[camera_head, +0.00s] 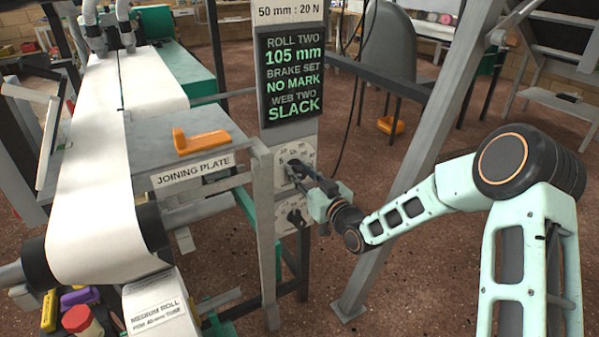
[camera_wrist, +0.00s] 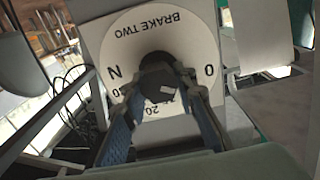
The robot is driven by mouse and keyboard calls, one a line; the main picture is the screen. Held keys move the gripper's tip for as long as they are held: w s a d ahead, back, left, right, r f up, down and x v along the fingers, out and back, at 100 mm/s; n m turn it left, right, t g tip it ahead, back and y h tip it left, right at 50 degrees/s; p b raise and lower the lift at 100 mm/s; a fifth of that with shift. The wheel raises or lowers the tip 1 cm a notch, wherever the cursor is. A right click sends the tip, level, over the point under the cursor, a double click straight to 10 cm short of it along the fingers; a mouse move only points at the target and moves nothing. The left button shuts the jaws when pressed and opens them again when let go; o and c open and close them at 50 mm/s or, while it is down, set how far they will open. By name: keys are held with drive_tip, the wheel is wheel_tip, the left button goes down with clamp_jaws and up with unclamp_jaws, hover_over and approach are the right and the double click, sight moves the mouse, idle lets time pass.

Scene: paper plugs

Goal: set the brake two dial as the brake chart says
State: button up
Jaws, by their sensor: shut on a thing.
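The brake two dial is a white round face (camera_wrist: 135,40) lettered BRAKE TWO, upside down in the wrist view, with a dark knob (camera_wrist: 158,76) at its middle. Some of its numbers are hidden by my fingers. In the head view the dial (camera_head: 283,158) is on a grey post. My gripper (camera_wrist: 166,84) is shut on the knob, one blue-padded finger on each side; it also shows in the head view (camera_head: 301,174). The dark display (camera_head: 290,77) reads roll two 105 mm, brake set no mark, web two slack. The chart strip above (camera_head: 289,12) shows "50 mm : 20 N"; higher lines are cut off.
A second dial (camera_head: 293,214) is just below. The joining plate (camera_head: 140,140) with an orange tool (camera_head: 202,142) and a white paper web (camera_head: 85,190) stand left of the post. A slanted grey beam (camera_head: 410,160) rises behind my arm.

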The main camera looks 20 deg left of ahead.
drive_tip(key=shift+c, duration=0.3)
drive_tip(key=m, duration=0.3)
drive_tip(key=shift+b, duration=0.35)
drive_tip(key=m, duration=0.3)
drive_tip(key=shift+w+d+m, duration=0.1)
drive_tip(key=shift+w+m, duration=0.05)
drive_tip(key=shift+m, duration=0.15)
drive_tip(key=m, duration=0.4)
drive_tip(key=shift+f+m, duration=0.1)
drive_tip(key=shift+m, duration=0.6)
drive_tip(key=o, duration=1.2)
